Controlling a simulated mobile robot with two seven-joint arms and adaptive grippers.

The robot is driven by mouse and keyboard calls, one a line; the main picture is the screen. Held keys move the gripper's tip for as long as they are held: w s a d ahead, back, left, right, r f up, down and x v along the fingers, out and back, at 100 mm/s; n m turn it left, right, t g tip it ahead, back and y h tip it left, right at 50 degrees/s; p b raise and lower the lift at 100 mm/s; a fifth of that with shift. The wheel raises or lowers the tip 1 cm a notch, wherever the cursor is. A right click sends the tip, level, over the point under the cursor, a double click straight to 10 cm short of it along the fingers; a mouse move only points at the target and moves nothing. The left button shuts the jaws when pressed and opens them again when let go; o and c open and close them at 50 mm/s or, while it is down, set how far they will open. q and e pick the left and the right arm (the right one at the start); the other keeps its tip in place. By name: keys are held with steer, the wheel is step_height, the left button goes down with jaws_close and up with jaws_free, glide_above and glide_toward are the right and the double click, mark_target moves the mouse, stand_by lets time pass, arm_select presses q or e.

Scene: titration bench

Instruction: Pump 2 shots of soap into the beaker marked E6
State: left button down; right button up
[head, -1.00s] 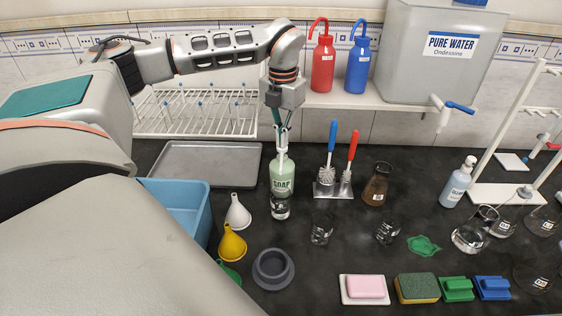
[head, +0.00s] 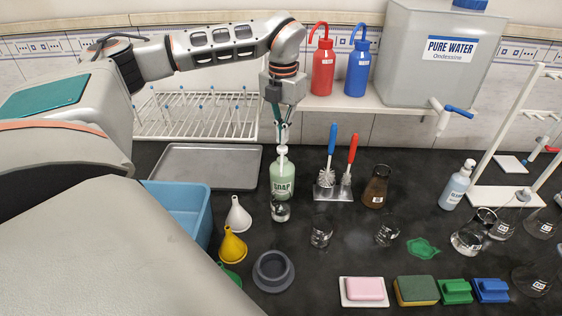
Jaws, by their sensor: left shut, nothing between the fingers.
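The green soap bottle (head: 283,177) with a white pump head (head: 283,151) stands upright on the dark bench, left of centre. A small glass beaker (head: 280,212) stands directly in front of it, below the pump; I cannot read its marking. My left gripper (head: 283,139) points down just above the pump head with its fingers shut and nothing between them. I cannot tell whether the fingertips touch the pump. Two other small beakers stand to the right, one near the middle (head: 321,234) and one further right (head: 387,232). My right gripper is not in view.
A blue tub (head: 182,206), several funnels and a grey ring (head: 273,271) lie left and in front. A brush stand (head: 332,192) and a brown flask (head: 376,187) are right of the soap. Sponges line the front edge; more glassware is at right.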

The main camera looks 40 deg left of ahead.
mark_target(282, 147)
arm_select(q)
steer(key=shift+f, duration=0.1)
steer(key=shift+f+b, duration=0.55)
steer(key=shift+f, duration=1)
steer(key=shift+r+p, duration=0.65)
steer(key=shift+r, duration=1.05)
steer(key=shift+r, duration=3)
